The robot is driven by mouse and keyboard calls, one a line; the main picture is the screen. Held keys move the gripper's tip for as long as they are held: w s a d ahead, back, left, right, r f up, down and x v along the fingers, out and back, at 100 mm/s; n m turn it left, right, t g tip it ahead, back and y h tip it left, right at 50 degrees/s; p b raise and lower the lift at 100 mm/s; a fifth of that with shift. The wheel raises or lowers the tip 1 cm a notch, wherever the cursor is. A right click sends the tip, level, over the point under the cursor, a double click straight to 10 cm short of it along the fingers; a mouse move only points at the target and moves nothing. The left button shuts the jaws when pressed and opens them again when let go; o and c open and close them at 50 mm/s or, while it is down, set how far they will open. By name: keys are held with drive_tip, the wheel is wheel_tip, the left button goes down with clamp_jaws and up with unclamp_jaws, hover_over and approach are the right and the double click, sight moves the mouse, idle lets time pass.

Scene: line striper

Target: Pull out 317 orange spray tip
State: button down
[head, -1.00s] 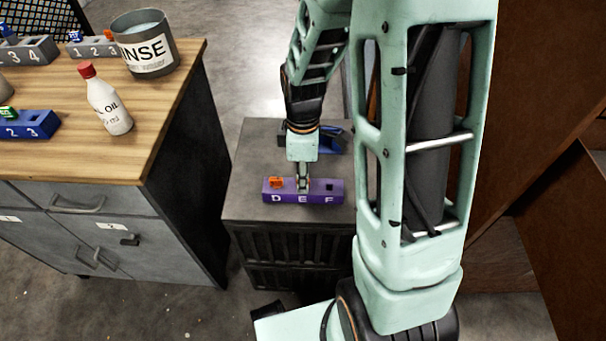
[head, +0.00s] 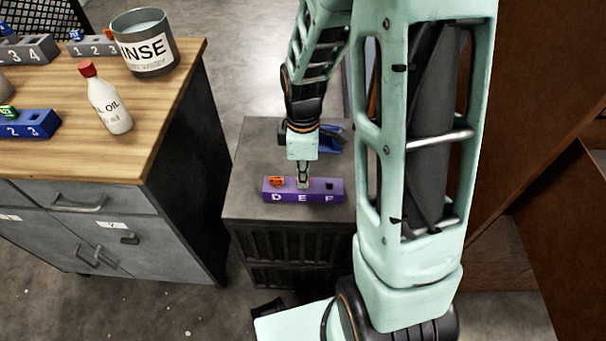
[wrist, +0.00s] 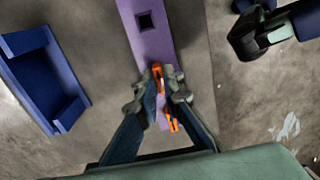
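A purple block (head: 318,197) marked D, E and F lies on top of the dark cabinet. One orange spray tip (head: 276,181) stands in slot D; it also shows in the wrist view (wrist: 172,123), partly hidden by my gripper. My gripper (head: 303,184) points down at slot E. In the wrist view my gripper (wrist: 158,88) has its fingers closed around a second orange tip (wrist: 157,72). Slot F (wrist: 145,20) is an empty square hole. The numbers on the tips are too small to read, and I cannot tell whether the held tip is still seated.
A blue open-ended holder (wrist: 40,80) lies on the cabinet top (head: 243,195) beside the block. The wooden workbench (head: 160,110) at left carries a rinse bucket (head: 147,55), an oil bottle (head: 108,100) and a blue numbered block (head: 35,124). A brown panel (head: 545,90) stands at right.

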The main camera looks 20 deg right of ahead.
drive_tip(key=shift+r+p, duration=0.6)
drive_tip(key=shift+r, duration=0.1)
idle(0.3)
drive_tip(key=shift+r+p, duration=2.1)
drive_tip(key=shift+r, duration=0.35)
